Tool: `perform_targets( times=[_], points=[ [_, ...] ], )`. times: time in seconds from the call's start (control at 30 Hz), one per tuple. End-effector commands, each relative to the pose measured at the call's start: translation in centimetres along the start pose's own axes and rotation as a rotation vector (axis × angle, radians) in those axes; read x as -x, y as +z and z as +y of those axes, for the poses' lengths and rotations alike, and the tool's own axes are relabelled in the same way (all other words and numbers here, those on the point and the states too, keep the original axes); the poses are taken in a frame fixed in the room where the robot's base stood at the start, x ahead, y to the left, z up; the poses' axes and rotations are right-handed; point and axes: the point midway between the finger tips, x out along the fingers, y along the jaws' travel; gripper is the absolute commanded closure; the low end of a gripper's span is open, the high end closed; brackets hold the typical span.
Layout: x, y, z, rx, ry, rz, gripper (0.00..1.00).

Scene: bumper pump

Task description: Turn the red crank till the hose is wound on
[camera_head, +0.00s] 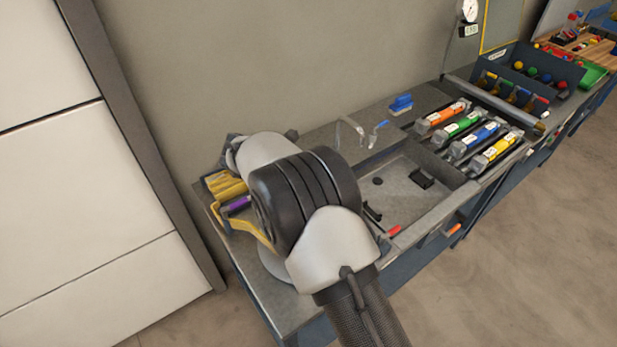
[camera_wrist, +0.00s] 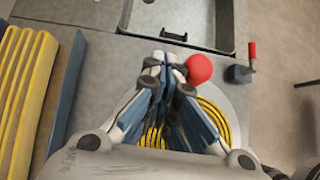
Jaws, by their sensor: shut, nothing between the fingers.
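The red crank's round knob (camera_wrist: 199,69) shows in the wrist view just right of my fingertips. I cannot tell whether they touch it. My gripper (camera_wrist: 167,62) is shut and empty, pointing at the bench beside the knob. Yellow hose (camera_wrist: 217,118) lies in coils on a round grey reel (camera_wrist: 241,108) below and behind my fingers. My fingers hide the crank's arm and much of the coil. In the head view my arm covers the gripper and the crank; only an edge of the grey reel (camera_head: 275,263) shows.
A small red-handled lever (camera_wrist: 252,52) stands right of the knob. A grey sink-like tray (camera_head: 405,205) lies right of my arm. A ribbed yellow piece (camera_wrist: 22,95) is at the left. Coloured cylinders (camera_head: 470,134) sit farther along the bench. The floor in front is clear.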

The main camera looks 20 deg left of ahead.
Motion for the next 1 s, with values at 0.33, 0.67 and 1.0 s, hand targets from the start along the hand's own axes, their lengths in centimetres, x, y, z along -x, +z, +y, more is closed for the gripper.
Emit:
perform_targets(
  times=[0.33,0.67,1.0],
  points=[
    [-0.24,0.22,-0.26,-0.001,-0.001,0.000,1.00],
    [-0.40,0.39,-0.48,-0.001,-0.002,0.000,1.00],
    [-0.54,0.52,-0.68,-0.001,-0.002,-0.001,1.00]
  ],
)
